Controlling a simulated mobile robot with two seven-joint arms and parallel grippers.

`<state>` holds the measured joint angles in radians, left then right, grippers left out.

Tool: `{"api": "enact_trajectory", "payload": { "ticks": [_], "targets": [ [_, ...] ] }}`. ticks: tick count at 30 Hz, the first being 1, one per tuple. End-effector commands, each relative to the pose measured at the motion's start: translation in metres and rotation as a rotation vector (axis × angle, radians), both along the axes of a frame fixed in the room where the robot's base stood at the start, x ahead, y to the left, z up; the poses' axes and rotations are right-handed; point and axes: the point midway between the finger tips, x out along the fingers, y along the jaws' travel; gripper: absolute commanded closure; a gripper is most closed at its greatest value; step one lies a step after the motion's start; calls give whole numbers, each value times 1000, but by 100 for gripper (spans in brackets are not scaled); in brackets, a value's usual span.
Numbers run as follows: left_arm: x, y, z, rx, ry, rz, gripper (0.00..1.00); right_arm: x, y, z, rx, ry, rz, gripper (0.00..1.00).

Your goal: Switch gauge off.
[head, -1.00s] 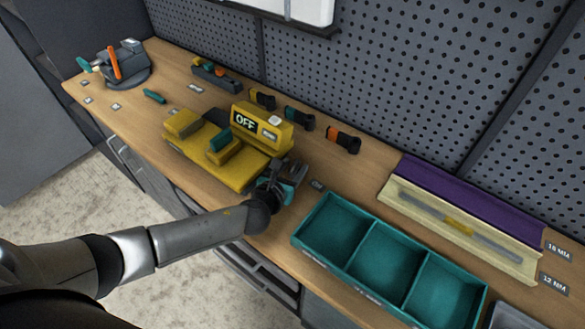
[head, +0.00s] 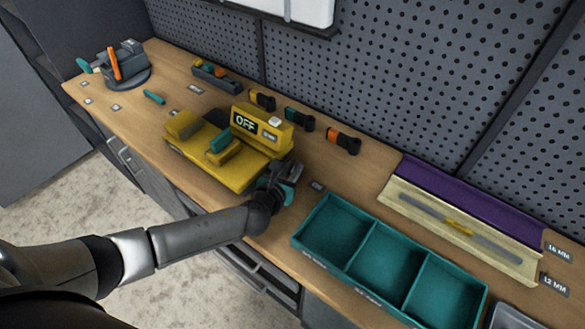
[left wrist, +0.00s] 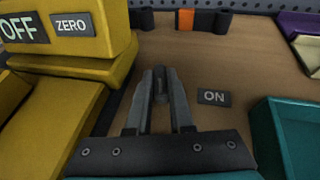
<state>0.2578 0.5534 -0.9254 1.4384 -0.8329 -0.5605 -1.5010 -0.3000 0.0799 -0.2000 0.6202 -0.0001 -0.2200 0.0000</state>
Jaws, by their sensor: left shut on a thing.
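The yellow gauge (head: 215,172) sits on the wooden bench, and its display (head: 245,123) reads OFF. In the left wrist view the OFF display (left wrist: 22,30) is at the upper left, beside a ZERO label. My left gripper (head: 288,172) is low at the right end of the gauge. In the left wrist view its two fingers (left wrist: 160,82) are closed around a small dark grey lever-like piece (left wrist: 160,92), mostly hidden between them. A dark ON label (left wrist: 213,97) lies on the bench to the right of the fingers. My right gripper is not in view.
A teal three-compartment tray (head: 325,262) stands close to the right of my left gripper. A cream and purple rack (head: 400,204) holds a grey rod. Dark clips, one with orange (head: 343,141), line the back by the pegboard. A device with an orange handle (head: 114,63) stands far left.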

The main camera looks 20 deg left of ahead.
Motion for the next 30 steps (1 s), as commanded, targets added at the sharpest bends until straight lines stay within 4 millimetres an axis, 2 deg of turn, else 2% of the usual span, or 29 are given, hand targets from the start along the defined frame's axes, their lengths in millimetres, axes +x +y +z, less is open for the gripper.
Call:
{"api": "enact_trajectory", "payload": {
  "ticks": [15,27,28,30],
  "targets": [
    [2,4,-1,2,-3,-240,100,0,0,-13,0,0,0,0],
    [1,3,1,0,-1,-266,100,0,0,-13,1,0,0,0],
    [1,3,1,0,-1,-265,77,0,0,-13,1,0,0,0],
    [1,3,1,0,-1,-265,69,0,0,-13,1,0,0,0]
  ]
}}
